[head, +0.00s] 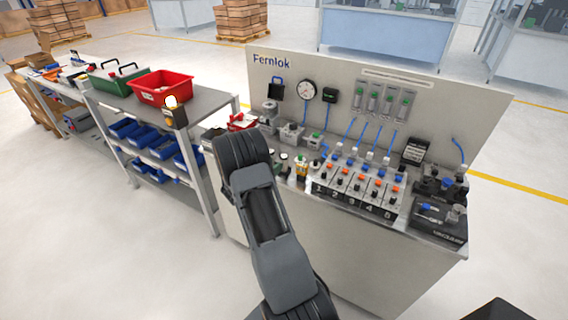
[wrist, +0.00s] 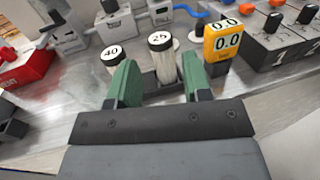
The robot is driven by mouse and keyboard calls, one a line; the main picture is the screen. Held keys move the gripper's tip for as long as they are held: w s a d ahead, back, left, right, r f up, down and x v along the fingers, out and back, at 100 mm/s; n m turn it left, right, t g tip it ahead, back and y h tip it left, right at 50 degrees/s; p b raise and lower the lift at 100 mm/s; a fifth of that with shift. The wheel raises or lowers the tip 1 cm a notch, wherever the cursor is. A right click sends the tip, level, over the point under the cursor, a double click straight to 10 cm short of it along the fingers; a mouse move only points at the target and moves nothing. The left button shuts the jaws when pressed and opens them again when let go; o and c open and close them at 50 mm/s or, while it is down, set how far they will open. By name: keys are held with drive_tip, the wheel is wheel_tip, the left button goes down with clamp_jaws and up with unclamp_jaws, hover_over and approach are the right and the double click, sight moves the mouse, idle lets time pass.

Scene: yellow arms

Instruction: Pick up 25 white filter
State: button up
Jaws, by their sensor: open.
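The white filter marked 25 (wrist: 162,62) stands upright on the bench in the wrist view, with a round white cap and a ribbed pale body. A similar filter marked 40 (wrist: 114,56) stands just left of it. My gripper (wrist: 157,85) is open, with green fingers on either side of the space in front of filter 25. The left finger covers part of filter 40. Nothing is held between the fingers. In the head view my dark arm reaches over the bench's left end and hides the gripper and most of the filters.
A yellow meter (wrist: 221,42) stands close right of filter 25, near the right finger. A red container (wrist: 24,68) is at the left. Valve blocks with black knobs (wrist: 285,40) stand at the right. Grey fittings stand behind. The bench (head: 425,248) has a panel at its back.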

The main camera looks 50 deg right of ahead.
sight(284, 156)
drive_tip(key=d+p, duration=0.1)
drive_tip(key=d, duration=0.4)
drive_tip(key=shift+r+p, duration=0.15)
drive_tip(key=shift+p, duration=0.25)
drive_tip(key=shift+d, duration=0.7)
drive_tip(key=c, duration=0.7)
